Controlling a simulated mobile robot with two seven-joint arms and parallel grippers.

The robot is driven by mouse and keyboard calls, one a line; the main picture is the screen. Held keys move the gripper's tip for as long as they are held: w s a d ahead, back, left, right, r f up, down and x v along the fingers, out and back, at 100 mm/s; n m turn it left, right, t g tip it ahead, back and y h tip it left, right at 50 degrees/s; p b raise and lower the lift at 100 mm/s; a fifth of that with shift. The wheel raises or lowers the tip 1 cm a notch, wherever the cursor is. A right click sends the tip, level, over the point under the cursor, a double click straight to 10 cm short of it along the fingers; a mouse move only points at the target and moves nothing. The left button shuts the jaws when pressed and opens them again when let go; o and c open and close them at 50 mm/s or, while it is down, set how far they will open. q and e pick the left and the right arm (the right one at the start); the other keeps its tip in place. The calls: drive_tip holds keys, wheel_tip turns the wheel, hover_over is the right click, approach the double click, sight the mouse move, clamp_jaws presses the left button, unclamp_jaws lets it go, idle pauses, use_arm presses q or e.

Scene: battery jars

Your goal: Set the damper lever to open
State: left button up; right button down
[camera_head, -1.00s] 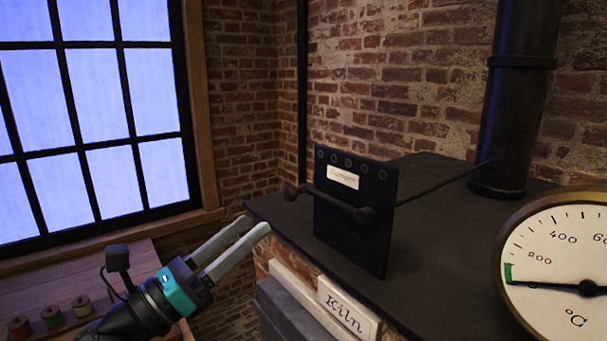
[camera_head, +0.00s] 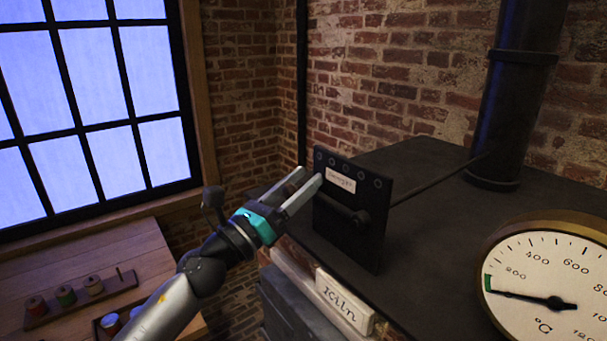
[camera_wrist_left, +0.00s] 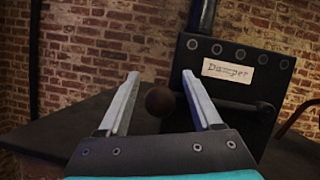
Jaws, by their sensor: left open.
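The damper plate (camera_head: 345,235) is a dark upright panel on the black kiln top, with a "Damper" label (camera_head: 341,180). Its lever (camera_head: 345,212) lies across the plate's front. In the left wrist view the lever's arm (camera_wrist_left: 235,104) runs left from a pivot to a round brown knob (camera_wrist_left: 160,101). My left gripper (camera_head: 308,179) is open at the plate's left edge. In the wrist view the knob appears between its two fingers, which are not closed on it. In the head view the gripper hides the knob. My right gripper is not in view.
A stove pipe (camera_head: 510,110) rises behind, with a rod (camera_head: 440,180) reaching to the plate. A wooden bench (camera_head: 90,260) with spools is at left.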

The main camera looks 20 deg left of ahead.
use_arm(q)
clamp_jaws()
idle(0.6)
drive_tip(key=shift+d, duration=0.1)
idle(0.8)
